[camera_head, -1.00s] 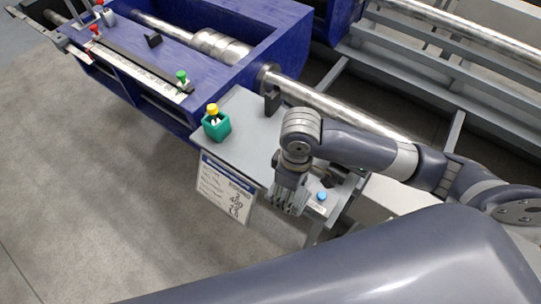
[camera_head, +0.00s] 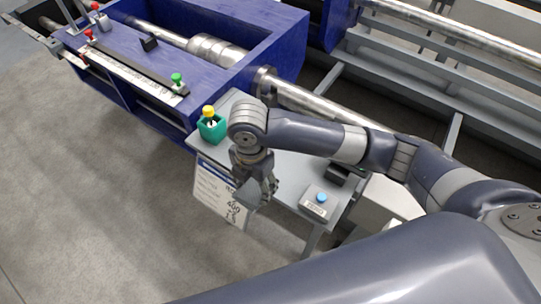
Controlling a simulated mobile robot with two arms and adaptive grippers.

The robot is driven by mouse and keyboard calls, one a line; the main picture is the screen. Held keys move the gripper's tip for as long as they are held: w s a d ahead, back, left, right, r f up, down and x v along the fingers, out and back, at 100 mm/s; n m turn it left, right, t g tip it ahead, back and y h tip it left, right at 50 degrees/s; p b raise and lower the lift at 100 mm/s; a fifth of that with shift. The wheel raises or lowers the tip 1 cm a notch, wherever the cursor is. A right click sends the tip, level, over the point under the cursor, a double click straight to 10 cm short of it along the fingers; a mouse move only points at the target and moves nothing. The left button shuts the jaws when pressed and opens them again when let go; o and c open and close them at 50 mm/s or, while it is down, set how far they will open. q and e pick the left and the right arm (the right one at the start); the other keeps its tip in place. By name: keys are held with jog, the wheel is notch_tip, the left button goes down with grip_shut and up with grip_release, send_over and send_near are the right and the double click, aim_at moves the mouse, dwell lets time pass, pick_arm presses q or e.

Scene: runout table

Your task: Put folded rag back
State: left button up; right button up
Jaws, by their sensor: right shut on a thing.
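My right gripper (camera_head: 257,187) points down near the front edge of the small grey table (camera_head: 292,170). It is shut on a small grey thing, which seems to be the folded rag; the fingers and wrist hide most of it, so its shape is hard to make out. I cannot tell whether it touches the table edge. No other rag shows. My left gripper is not in view.
A green box (camera_head: 206,133) holding a yellow-capped bottle (camera_head: 208,112) stands at the table's left end. A label sheet (camera_head: 218,193) hangs in front. A steel bar (camera_head: 310,103) runs behind.

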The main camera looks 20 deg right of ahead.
jog(key=w+d, duration=0.2)
jog(key=w, duration=0.1)
jog(key=w+d+p, duration=0.1)
jog(key=w+d, duration=0.2)
jog(key=w, duration=0.1)
jog(key=w+d+f, duration=0.1)
jog(key=w+d, duration=0.1)
jog(key=w, duration=0.1)
jog(key=shift+w+d+p, duration=0.2)
jog(key=shift+p, duration=0.15)
notch_tip(320, 180, down, 3)
jog(key=shift+r+p, duration=0.2)
jog(key=shift+p, duration=0.15)
jog(key=shift+f, duration=0.55)
jog(key=shift+f, duration=0.1)
jog(key=o, duration=1.1)
notch_tip(320, 180, up, 12)
jog(key=shift+r+b, duration=0.15)
jog(key=shift+b, duration=0.35)
